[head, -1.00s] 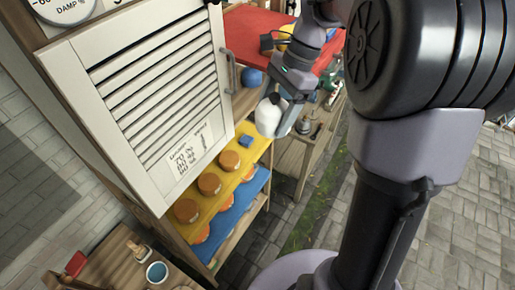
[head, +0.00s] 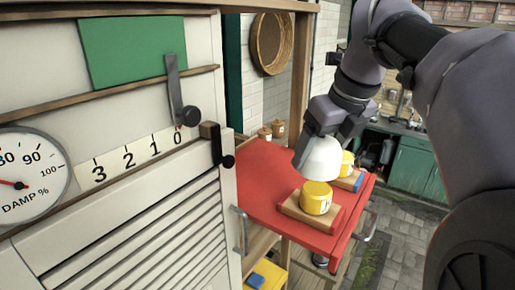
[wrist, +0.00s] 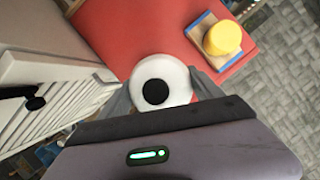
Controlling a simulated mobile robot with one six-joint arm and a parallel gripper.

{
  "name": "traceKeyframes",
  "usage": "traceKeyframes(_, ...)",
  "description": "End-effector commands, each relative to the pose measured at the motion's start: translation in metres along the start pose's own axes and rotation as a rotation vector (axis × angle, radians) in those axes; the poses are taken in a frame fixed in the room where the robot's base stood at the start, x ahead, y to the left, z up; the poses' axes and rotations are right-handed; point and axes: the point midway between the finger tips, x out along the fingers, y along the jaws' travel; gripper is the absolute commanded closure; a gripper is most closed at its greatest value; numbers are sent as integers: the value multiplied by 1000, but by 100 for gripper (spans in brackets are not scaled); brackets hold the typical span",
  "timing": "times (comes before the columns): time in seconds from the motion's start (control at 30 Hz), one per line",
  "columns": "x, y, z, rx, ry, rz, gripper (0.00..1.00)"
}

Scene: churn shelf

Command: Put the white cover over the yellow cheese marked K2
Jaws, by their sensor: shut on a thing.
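My gripper (head: 318,140) is shut on the white cover (head: 322,160), a dome with its open side down. The cover hangs just above and behind the nearer yellow cheese (head: 316,198), overlapping it in the head view; I cannot tell the exact gap. That cheese sits on a wooden board with a red edge (head: 292,209). A second yellow cheese (head: 347,162) stands farther back on a blue-edged board (head: 352,181). Marks on both cheeses are too small to read. In the wrist view the cover (wrist: 178,77) shows a black round top, with one cheese (wrist: 222,38) to its upper right.
The red tabletop (head: 262,178) has bare room left of the boards. A white louvred cabinet (head: 140,240) with a handle stands close on the left. Small brown jars (head: 272,131) stand at the back. A rail handle (head: 367,228) juts from the table's right side.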

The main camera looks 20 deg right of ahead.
Motion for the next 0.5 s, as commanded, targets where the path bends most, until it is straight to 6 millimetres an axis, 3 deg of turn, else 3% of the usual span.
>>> traceKeyframes(0.27,12,0,-5,-1,0,0,66)
traceKeyframes(0.5,37,0,-15,-2,0,0,66)
